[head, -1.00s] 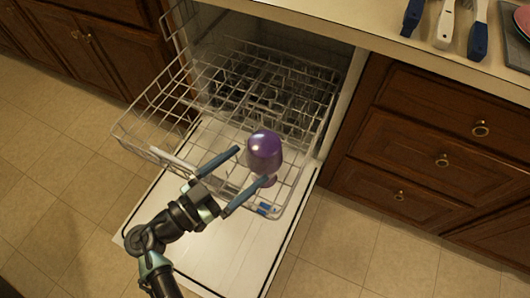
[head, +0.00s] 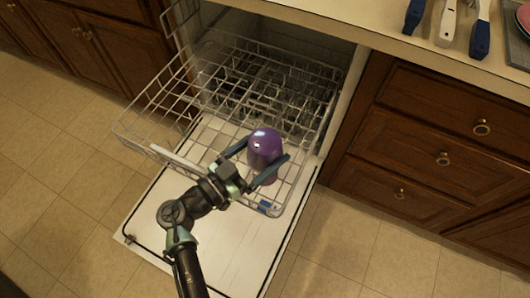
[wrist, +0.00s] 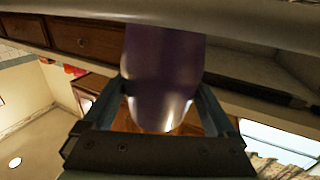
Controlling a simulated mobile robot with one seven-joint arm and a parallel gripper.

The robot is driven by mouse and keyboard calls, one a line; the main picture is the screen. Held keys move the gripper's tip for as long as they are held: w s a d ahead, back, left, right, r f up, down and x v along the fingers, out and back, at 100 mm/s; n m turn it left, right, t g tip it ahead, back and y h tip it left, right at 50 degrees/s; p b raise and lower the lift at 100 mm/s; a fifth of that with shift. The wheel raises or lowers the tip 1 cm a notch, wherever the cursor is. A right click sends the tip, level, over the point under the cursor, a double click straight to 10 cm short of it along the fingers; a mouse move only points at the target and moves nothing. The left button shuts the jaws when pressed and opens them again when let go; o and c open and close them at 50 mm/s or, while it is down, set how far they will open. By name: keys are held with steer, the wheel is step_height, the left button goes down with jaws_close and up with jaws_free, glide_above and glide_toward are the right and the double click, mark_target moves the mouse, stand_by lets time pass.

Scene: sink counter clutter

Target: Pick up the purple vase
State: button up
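The purple vase (head: 265,143) is a glossy, rounded piece at the front of the pulled-out dishwasher rack (head: 168,106). My gripper (head: 266,150) reaches in from the front, with one finger along each side of the vase. The fingers are spread wide, about the vase's width apart. In the wrist view the vase (wrist: 164,75) fills the gap between the two fingers, its rounded end towards the palm. I cannot tell whether either finger touches it. The vase's lower part is partly hidden behind the right finger.
The dishwasher door (head: 230,245) lies open below the rack. Wire tines and the rack's rim surround the vase. Wooden drawers (head: 430,155) stand close on the right. The counter (head: 365,22) above holds several utensils. Tiled floor (head: 345,245) is clear in front.

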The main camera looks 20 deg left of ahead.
steer(key=c, duration=1)
